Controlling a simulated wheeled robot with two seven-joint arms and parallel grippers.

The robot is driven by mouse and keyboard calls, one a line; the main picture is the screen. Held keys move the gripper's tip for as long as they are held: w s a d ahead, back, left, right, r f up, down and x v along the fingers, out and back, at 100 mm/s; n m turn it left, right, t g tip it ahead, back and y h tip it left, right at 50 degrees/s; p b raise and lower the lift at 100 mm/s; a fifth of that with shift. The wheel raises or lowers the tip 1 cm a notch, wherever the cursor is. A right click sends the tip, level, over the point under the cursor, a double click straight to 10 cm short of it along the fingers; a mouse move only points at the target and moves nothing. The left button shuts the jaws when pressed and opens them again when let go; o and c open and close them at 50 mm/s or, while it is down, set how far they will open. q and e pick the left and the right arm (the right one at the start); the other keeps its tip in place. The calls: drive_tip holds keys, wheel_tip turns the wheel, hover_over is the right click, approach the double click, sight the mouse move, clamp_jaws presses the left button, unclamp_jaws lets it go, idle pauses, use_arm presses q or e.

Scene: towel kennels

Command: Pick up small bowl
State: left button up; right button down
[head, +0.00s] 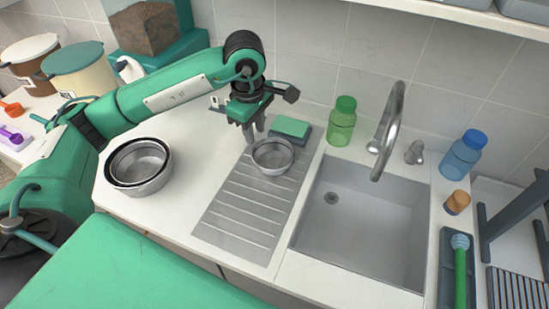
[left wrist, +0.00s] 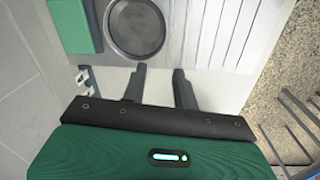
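A small metal bowl (head: 273,158) stands upright on the ribbed drainboard (head: 236,222), near its back end. It also shows in the left wrist view (left wrist: 137,28), at the top, just beyond the fingertips. My left gripper (head: 254,134) points down behind and slightly left of the bowl's rim. Its two fingers (left wrist: 159,72) are spread apart with nothing between them. In the head view the fingertips partly overlap the bowl's back edge, so I cannot tell whether they touch it. My right gripper is in neither view.
Larger nested bowls (head: 128,184) stand on the counter to the left. A green sponge (head: 291,127) on a dark holder lies just behind the small bowl. The empty sink (head: 365,235), tap (head: 389,130) and green bottle (head: 342,122) are to the right.

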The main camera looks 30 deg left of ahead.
use_arm(q)
drive_tip(key=p, duration=0.1)
hover_over(261, 167)
drive_tip(key=f, duration=0.5)
drive_tip(key=a+f, duration=0.1)
drive_tip(key=f, duration=0.1)
drive_tip(key=shift+w+f, duration=0.2)
drive_tip(key=shift+f, duration=0.1)
drive_tip(key=f+p, duration=0.1)
drive_tip(key=f, duration=0.1)
drive_tip(key=d+f+p, duration=0.1)
drive_tip(key=f, duration=0.1)
drive_tip(key=shift+s+f+p, duration=0.15)
drive_tip(key=shift+f+p, duration=0.1)
drive_tip(key=shift+p, duration=0.1)
drive_tip(key=shift+f, duration=0.35)
clamp_jaws()
